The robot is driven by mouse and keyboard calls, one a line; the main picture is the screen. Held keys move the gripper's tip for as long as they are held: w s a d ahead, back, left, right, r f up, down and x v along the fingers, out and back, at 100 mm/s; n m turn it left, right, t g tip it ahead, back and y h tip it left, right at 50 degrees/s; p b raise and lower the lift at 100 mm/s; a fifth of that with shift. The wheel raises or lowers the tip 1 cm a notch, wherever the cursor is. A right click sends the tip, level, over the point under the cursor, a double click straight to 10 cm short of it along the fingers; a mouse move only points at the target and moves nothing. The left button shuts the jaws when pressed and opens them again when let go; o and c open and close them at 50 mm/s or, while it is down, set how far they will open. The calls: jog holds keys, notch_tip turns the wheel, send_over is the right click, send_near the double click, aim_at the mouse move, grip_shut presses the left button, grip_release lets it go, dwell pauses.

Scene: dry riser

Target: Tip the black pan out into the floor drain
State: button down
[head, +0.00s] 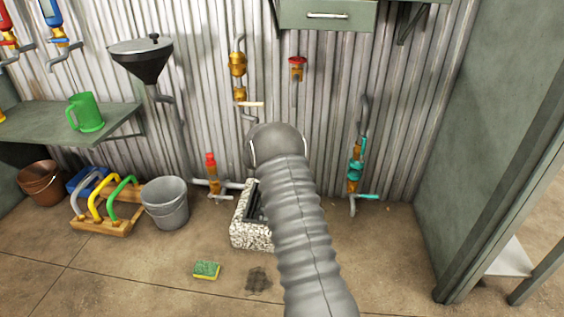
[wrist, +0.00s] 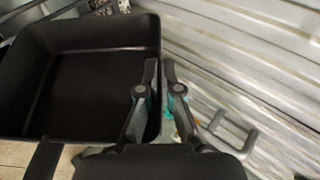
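The black pan (wrist: 85,80) fills the left of the wrist view, a deep rectangular vessel. My gripper (wrist: 160,68) has its two fingers on either side of the pan's right wall, shut on it. The inside looks uniformly dark; I cannot tell whether it holds liquid. In the head view my arm hides the pan and gripper. The floor drain (head: 251,236) shows there as a speckled stone surround with a dark opening by the wall, its right part hidden behind my arm. A speckled bit shows at the top of the wrist view, beyond the pan.
A grey bucket (head: 166,204) and a wooden rack with coloured handles (head: 107,214) stand left of the drain. A green sponge (head: 206,270) and a dark stain (head: 258,281) lie on the floor. Pipes with valves (head: 355,172) run along the corrugated wall. Floor at right is clear.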

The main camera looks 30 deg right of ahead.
jog(key=w+a+f+n+h+p, duration=0.1)
jog(key=w+a+n+h, duration=0.1)
jog(key=a, duration=0.5)
jog(key=shift+w+a+f+g+h+p, duration=0.3)
jog(key=shift+w+a+g+h+p, duration=0.1)
jog(key=shift+w+h, duration=0.5)
jog(key=shift+w, duration=0.1)
dwell(2.5)
